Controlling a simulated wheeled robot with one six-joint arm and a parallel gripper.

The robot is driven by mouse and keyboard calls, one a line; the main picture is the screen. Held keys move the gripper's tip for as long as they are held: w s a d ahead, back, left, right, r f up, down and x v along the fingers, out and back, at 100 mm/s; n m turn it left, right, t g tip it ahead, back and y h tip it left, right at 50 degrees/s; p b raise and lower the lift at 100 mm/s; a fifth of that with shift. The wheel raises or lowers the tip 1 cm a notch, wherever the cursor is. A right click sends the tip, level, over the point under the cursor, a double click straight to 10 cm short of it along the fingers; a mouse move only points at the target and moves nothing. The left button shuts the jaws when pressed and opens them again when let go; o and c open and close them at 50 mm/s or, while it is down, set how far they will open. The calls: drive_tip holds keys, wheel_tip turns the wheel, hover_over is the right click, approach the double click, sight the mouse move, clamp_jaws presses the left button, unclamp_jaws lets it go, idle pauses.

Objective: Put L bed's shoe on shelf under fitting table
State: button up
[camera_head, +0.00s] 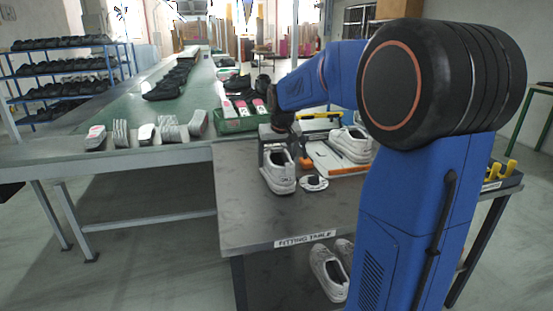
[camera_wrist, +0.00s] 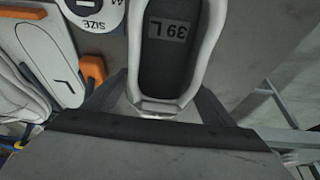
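A white shoe (camera_head: 278,174) stands on the fitting table (camera_head: 238,205); its insole reads 39 L in the wrist view (camera_wrist: 166,45). My gripper (camera_wrist: 164,95) is open, with one dark finger on each side of the shoe's near end in the wrist view. I cannot tell whether the fingers touch it. In the head view, my wrist (camera_head: 282,118) is above and behind this shoe, and the fingertips are hidden. A pale board (camera_wrist: 45,55) marked L lies beside it. Another white shoe (camera_head: 352,144) is farther right. White shoes (camera_head: 330,272) rest on the shelf below, partly hidden by my arm.
A round white size disc (camera_head: 314,183) lies beside the shoe, near an orange clamp (camera_head: 305,163). A green crate (camera_head: 238,122) stands behind. The conveyor table (camera_head: 60,148) at left holds several shoes and insoles. The front left of the fitting table is clear.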

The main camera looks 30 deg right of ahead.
drive_tip(key=shift+o, duration=0.8)
drive_tip(key=shift+r, duration=0.1)
drive_tip(key=shift+r, duration=0.15)
drive_tip(key=v, duration=1.2)
drive_tip(key=shift+s, duration=0.15)
